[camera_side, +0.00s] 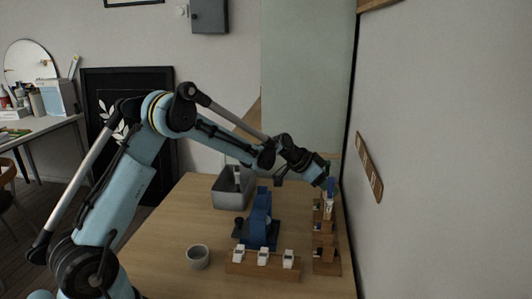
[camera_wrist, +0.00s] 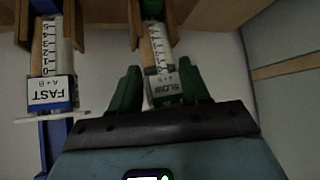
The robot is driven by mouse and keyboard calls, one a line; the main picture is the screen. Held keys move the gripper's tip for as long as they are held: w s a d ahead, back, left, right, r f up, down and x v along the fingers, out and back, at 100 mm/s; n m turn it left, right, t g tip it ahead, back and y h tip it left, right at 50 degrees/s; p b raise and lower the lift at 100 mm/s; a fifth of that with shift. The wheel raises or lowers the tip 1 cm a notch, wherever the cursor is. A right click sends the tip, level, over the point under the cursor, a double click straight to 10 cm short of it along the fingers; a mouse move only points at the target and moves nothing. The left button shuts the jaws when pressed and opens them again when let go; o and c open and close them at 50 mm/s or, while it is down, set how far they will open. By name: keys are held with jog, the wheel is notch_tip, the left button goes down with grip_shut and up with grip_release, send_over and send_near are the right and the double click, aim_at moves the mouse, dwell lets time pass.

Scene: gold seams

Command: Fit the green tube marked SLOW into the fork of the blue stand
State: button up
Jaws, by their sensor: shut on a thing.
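The tube marked SLOW (camera_wrist: 165,88) shows in the wrist view, with a scale on its pale barrel and a grey-green collar round its label. Its far end sits between wooden sides of the rack. My gripper (camera_wrist: 160,75) is shut on this tube, a dark green finger on each side. In the side view my gripper (camera_side: 326,182) is at the upper part of the wooden rack (camera_side: 326,268), and hides the held tube there. The blue stand (camera_side: 261,212) is upright on the table, left of the rack; its fork is too small to make out.
A tube marked FAST (camera_wrist: 48,92), with blue trim, sits beside the SLOW tube in the rack. A wooden block with white pieces (camera_side: 262,270), a grey cup (camera_side: 198,257) and a grey bin (camera_side: 228,197) surround the stand. The wall is close right of the rack.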

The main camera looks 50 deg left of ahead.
notch_tip(320, 180, up, 8)
jog(key=shift+r, duration=0.25)
jog(key=shift+c, duration=1.3)
jog(key=s+f+v, duration=0.2)
jog(key=v, duration=1.1)
jog(key=s+r+y, duration=0.1)
jog(key=s, duration=1)
jog(key=shift+m+t, duration=0.3)
jog(key=shift+m, duration=0.1)
jog(key=shift+w+d+f, duration=0.1)
jog(key=shift+w+f, duration=0.05)
jog(key=shift+f, duration=0.95)
jog(key=shift+w+d+f, duration=0.1)
jog(key=shift+w+f, duration=0.05)
jog(key=shift+f, duration=0.95)
jog(key=shift+f, duration=1.85)
